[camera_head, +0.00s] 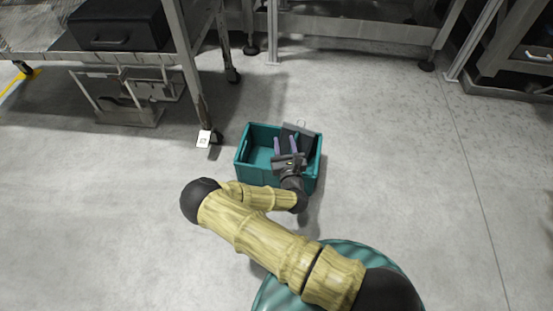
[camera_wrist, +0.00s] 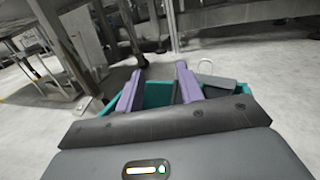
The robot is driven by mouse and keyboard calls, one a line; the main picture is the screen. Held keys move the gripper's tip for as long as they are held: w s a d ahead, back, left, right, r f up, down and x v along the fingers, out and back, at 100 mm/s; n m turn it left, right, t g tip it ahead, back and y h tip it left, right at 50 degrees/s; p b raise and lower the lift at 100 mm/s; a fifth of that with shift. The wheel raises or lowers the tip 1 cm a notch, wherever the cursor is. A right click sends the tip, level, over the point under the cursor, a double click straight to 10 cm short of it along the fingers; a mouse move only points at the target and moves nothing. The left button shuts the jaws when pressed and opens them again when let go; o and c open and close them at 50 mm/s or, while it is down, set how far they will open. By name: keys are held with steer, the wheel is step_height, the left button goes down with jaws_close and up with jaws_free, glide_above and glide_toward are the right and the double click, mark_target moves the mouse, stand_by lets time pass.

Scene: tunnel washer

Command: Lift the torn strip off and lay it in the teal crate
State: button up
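The teal crate (camera_head: 242,157) stands on the floor near the middle of the head view, and part of it shows between my fingers in the wrist view (camera_wrist: 158,95). My gripper (camera_head: 285,140) is over the crate, its two purple fingers apart with nothing seen between them; they also show in the wrist view (camera_wrist: 160,68). A dark grey flat piece (camera_head: 303,136) leans in the crate's back right part, beside the right finger. I cannot tell whether it is the torn strip. My gripper and wrist hide part of the crate's inside.
A white tag (camera_head: 204,139) is by that caster. A thin pale loop (camera_head: 301,123) rises behind the grey piece. The floor to the right is clear.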

step_height(320, 180, up, 9)
steer(key=p, duration=0.6)
stand_by(0.4)
